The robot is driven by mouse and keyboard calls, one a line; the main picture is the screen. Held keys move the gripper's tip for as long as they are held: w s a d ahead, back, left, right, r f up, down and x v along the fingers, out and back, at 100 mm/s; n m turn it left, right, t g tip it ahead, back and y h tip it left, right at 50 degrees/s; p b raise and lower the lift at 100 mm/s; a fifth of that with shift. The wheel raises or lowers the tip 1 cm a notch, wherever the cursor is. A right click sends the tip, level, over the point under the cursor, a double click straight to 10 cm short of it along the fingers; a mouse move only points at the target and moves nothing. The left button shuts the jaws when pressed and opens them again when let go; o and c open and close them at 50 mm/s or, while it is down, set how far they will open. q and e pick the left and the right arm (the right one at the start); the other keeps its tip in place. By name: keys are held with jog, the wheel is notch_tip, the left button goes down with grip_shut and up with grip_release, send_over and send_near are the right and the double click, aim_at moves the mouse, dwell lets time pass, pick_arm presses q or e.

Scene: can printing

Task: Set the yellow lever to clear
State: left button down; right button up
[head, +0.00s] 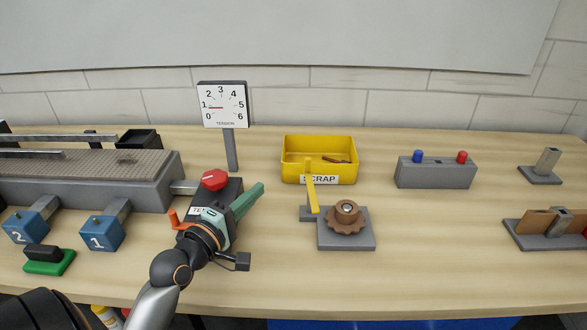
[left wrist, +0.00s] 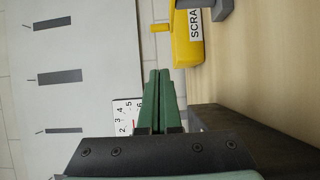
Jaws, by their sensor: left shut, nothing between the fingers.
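The yellow lever (head: 312,190) stands nearly upright, leaning slightly, on a grey base (head: 345,241) beside a brown toothed wheel (head: 347,217). Its top overlaps the front of the scrap bin in the head view. No "clear" marking is readable. My left gripper (head: 261,187) has green fingers, shut with nothing between them. It is left of the lever, with a visible gap between them in the head view. Its shut fingers also show in the left wrist view (left wrist: 160,73), where I cannot make out the lever for certain. My right gripper is not in view.
A yellow bin (head: 290,171) marked SCRAP stands behind the lever. A tension dial (head: 223,104) is at the back left. A red knob (head: 214,180) is close to my left gripper. A grey box (head: 436,174) with blue and red buttons stands right, with bare tabletop in front.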

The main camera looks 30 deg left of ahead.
aim_at(311, 183)
pick_arm(q)
jog(key=w+d, duration=0.2)
jog(key=w, duration=0.9)
jog(key=shift+d+p, duration=0.15)
jog(key=shift+p, duration=0.2)
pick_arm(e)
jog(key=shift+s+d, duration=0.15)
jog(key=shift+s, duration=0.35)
pick_arm(q)
jog(key=shift+w, duration=0.1)
jog(key=p, duration=0.1)
jog(key=w+p, duration=0.1)
jog(key=p, duration=0.1)
jog(key=shift+w+d, duration=0.3)
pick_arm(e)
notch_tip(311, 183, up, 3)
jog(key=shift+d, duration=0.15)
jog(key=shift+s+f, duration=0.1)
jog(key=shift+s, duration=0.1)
